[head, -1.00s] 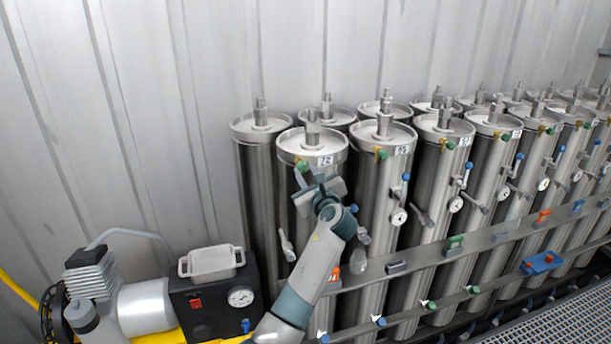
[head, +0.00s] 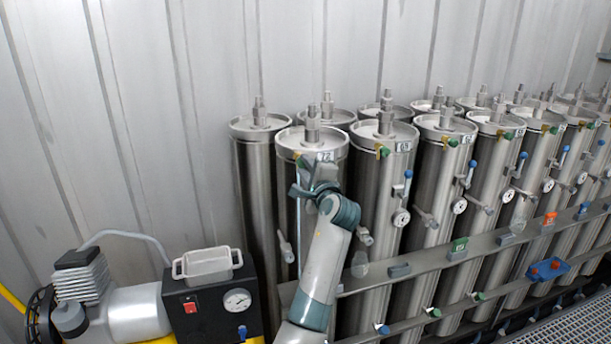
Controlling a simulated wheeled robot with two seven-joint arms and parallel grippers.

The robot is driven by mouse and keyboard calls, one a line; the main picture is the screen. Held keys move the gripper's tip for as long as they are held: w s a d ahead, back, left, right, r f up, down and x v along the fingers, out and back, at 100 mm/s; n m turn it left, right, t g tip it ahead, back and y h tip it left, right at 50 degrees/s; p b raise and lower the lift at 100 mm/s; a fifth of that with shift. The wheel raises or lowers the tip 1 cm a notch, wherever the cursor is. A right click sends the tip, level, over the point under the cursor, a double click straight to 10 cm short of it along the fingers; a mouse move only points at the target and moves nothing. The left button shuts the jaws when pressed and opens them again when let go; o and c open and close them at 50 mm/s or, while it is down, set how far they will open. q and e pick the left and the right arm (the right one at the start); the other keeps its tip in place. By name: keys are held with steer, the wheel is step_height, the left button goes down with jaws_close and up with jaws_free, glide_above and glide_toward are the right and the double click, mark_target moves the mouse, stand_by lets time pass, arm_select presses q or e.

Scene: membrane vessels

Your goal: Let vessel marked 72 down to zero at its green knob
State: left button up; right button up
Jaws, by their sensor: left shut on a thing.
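The vessel marked 72 (head: 340,152) is a tall steel cylinder at the front left end of the row, with its number label just under the lid. My left gripper (head: 305,168) is at the upper front of this vessel, just below the label, where its green knob sits. It is shut on the green knob, which the fingers mostly hide. My left wrist and forearm cover much of the vessel's front, and I cannot make out a gauge on it. My right gripper is not in view.
More steel vessels with green or blue knobs and gauges stand close on the right, including the one marked 63 (head: 376,190). Rails (head: 428,262) cross in front of them. A pump unit (head: 215,305) with a gauge and a white tray (head: 207,263) is at lower left.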

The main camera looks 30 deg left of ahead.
arm_select(q)
steer(key=n+b, duration=0.1)
steer(key=n, duration=0.1)
steer(key=n+b, duration=0.3)
steer(key=shift+f+n, duration=0.3)
steer(key=shift+r+n+b, duration=0.15)
steer(key=shift+n+b, duration=0.95)
steer(key=shift+n, duration=0.3)
steer(key=o, duration=1.1)
steer(key=shift+c, duration=0.2)
steer(key=shift+r, duration=0.1)
